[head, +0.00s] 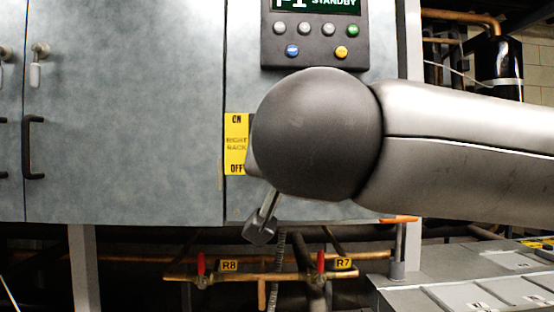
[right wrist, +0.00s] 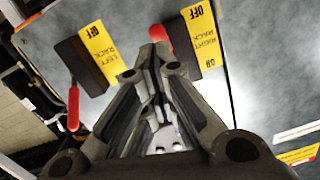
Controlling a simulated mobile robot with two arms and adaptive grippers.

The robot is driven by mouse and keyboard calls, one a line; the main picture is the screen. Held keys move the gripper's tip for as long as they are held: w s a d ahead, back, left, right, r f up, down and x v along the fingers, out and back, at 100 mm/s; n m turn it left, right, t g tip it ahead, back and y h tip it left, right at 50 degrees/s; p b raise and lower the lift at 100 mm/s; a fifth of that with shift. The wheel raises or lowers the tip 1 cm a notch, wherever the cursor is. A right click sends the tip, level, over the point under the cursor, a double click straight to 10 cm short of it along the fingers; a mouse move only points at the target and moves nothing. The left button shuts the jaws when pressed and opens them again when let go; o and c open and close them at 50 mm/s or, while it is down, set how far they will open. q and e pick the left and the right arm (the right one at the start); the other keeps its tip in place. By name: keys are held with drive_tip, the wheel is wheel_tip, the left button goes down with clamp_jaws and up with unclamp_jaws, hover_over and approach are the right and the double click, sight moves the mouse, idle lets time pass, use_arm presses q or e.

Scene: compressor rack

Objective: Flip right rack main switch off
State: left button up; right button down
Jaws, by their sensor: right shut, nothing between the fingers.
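The yellow right rack label (head: 236,146) shows in the head view on the grey cabinet, ON at its top and OFF at its bottom. My right arm's round dark joint hides the switch beside it. The right wrist view is turned over: the right rack label (right wrist: 202,38) has OFF at the top. The right rack switch's red handle (right wrist: 164,38) shows beside the OFF half; its lower part is hidden behind my fingers. My right gripper (right wrist: 150,58) is shut and empty, its tips overlapping the handle in view; contact cannot be told. My left gripper is in no view.
The left rack switch (right wrist: 80,65) sits close by, its red handle (right wrist: 73,108) toward the picture's bottom. A control panel (head: 310,45) with buttons is above my arm. Pipes with red valves (head: 201,264) run below the cabinet.

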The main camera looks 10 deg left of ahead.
drive_tip(key=v, duration=0.9)
drive_tip(key=shift+r, duration=0.2)
drive_tip(key=shift+s, duration=0.1)
